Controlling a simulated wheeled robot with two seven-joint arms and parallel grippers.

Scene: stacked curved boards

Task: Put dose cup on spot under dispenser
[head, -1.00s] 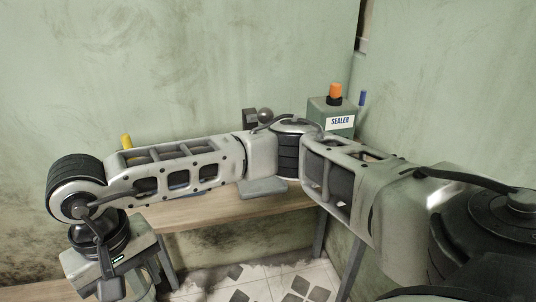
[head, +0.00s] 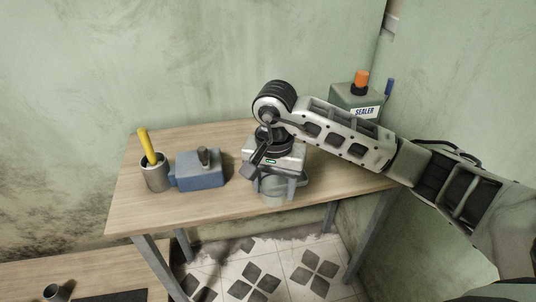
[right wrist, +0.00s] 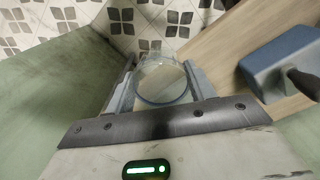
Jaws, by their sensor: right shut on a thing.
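The dose cup is a clear, pale round cup (right wrist: 162,80) between the two fingers of my right gripper (right wrist: 160,84), which is shut on it. In the head view the cup (head: 272,192) shows just below my right gripper (head: 273,185), near the table's front edge. The gripper points down. I cannot tell the cup's exact height over the table. No dispenser or spot shows clearly; my right arm and gripper cover that part of the table. My left gripper is not in view.
The wooden table (head: 225,205) carries a blue block with a dark lever (head: 198,179) and a grey cup with a yellow handle (head: 155,178) at left. A green box labelled SEALER (head: 352,100) stands at the back right. A lower surface (head: 35,277) shows at bottom left.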

